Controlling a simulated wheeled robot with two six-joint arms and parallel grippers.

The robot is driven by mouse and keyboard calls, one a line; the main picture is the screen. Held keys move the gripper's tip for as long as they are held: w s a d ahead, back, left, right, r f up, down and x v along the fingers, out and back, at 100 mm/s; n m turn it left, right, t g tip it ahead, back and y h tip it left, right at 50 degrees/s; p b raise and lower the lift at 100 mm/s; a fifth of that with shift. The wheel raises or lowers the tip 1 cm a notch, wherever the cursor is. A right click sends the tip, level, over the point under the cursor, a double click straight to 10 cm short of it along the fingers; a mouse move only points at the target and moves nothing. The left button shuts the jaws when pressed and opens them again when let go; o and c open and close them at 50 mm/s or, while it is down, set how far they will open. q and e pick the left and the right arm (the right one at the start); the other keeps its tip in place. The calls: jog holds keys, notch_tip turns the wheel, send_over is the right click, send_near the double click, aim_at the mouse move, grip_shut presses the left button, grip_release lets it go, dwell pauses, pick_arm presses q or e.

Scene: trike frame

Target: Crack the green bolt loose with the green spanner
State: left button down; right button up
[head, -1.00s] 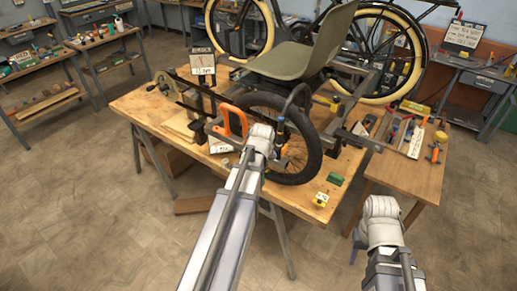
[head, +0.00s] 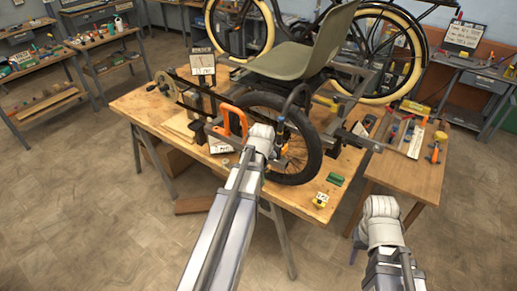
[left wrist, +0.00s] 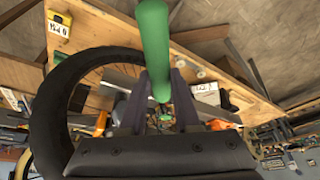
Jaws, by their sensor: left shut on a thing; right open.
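The green spanner (left wrist: 153,40) shows as a thick green bar close to the camera in the left wrist view. My left gripper (left wrist: 158,88) is shut on it. In the head view this gripper is at the front wheel, its fingers mostly hidden behind my wrist. I cannot make out the green bolt for certain; several small green patches show beyond the fingers in the left wrist view. My right gripper (head: 356,250) is low at the right, off the table, open and empty, partly hidden by its own wrist.
The trike's black wheel (head: 303,160) and grey seat (head: 305,58) stand over the wooden bench (head: 148,112). An orange-handled tool (head: 226,117) is left of the wheel. A green block (head: 335,180) and yellow labelled item (head: 320,200) lie at the front. A side table (head: 410,178) holds tools.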

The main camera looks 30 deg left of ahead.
pick_arm(q)
jog(key=shift+r, duration=0.25)
jog(key=shift+r+p, duration=1.1)
jog(key=shift+p, duration=0.2)
jog(key=shift+r+p, duration=0.25)
jog(key=shift+p, duration=0.05)
notch_tip(320, 180, up, 4)
jog(key=p, duration=0.3)
jog(key=shift+p, duration=0.4)
jog(key=shift+f, duration=0.1)
